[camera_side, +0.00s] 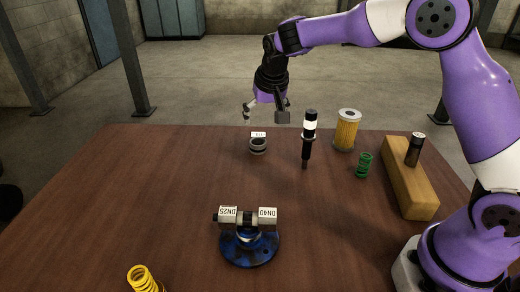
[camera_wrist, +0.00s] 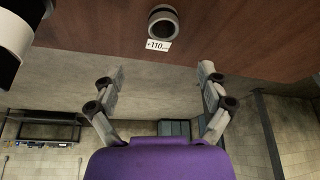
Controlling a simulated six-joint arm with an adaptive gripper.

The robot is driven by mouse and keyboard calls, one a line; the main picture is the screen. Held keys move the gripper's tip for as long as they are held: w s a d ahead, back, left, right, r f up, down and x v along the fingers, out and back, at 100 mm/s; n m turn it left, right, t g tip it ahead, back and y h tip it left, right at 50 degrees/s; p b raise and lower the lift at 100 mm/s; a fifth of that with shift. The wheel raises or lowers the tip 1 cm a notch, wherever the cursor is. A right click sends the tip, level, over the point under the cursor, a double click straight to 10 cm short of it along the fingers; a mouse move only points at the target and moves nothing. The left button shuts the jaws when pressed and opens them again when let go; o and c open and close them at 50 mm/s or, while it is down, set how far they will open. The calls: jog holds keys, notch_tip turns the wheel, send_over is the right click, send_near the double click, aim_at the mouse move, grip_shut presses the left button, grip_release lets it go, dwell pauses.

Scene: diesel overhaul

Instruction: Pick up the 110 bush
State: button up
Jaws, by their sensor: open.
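The 110 bush (camera_side: 258,147) is a short grey ring with a dark bore, lying on the brown table near its back edge, with a small white label at its far side. In the wrist view the bush (camera_wrist: 163,24) shows at top centre, next to a label (camera_wrist: 157,45) reading "110". My gripper (camera_side: 266,112) is open and empty, above the table's back edge and a little above the bush. In the wrist view my gripper's two fingers (camera_wrist: 160,74) are spread wide, with the bush beyond their tips and not between them.
A black-and-white injector-like part (camera_side: 308,138) stands right of the bush; it also shows at the wrist view's left edge (camera_wrist: 14,38). Further right are a yellow filter (camera_side: 346,130), a green spring (camera_side: 363,166) and a wooden block (camera_side: 408,190). A blue stand (camera_side: 250,252) holds DN25 and DN40 pieces in front; a yellow spring (camera_side: 144,279) is front left. The left tabletop is clear.

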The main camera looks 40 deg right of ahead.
aim_at(258, 140)
jog(key=x, duration=1)
jog(key=shift+w+a+f, duration=0.15)
jog(key=shift+a+f, duration=0.1)
jog(key=shift+f, duration=0.05)
jog(key=c, duration=1.3)
